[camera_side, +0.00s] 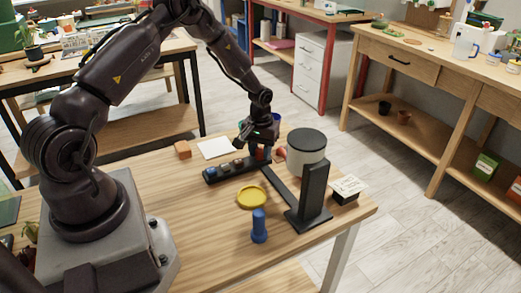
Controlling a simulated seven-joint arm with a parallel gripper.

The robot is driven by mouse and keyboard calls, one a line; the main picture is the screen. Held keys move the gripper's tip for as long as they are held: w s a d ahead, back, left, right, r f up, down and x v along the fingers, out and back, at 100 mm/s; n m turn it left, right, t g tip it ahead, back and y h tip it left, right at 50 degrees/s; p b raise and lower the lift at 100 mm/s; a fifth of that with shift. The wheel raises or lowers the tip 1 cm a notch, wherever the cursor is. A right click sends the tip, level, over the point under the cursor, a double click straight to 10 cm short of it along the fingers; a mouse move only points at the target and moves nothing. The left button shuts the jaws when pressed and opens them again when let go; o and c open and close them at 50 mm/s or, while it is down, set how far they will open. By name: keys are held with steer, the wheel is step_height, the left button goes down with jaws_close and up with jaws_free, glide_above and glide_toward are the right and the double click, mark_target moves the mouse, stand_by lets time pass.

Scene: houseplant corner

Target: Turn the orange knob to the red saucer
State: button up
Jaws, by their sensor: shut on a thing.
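A low black strip (221,174) with several small knobs lies across the table. My gripper (262,153) points down at the strip's right end and is closed around the orange knob (260,156), of which only a small orange-red patch shows between the fingers. Which way the knob points cannot be seen. A small red thing, likely the red saucer (281,153), shows just right of my gripper, partly hidden by a grey and white cylinder. A yellow saucer (251,197) lies in front of the strip.
The grey and white cylinder (306,155) and a black upright stand (313,191) are close on the right. A blue peg-like object (259,226) stands in front. An orange block (183,150) and white paper (216,148) lie behind left.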

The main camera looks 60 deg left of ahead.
mark_target(260, 149)
steer(key=m, duration=0.4)
steer(key=shift+m, duration=2.3)
steer(key=o, duration=0.9)
steer(key=shift+o, duration=0.2)
steer(key=shift+r, duration=0.1)
step_height(260, 149, up, 13)
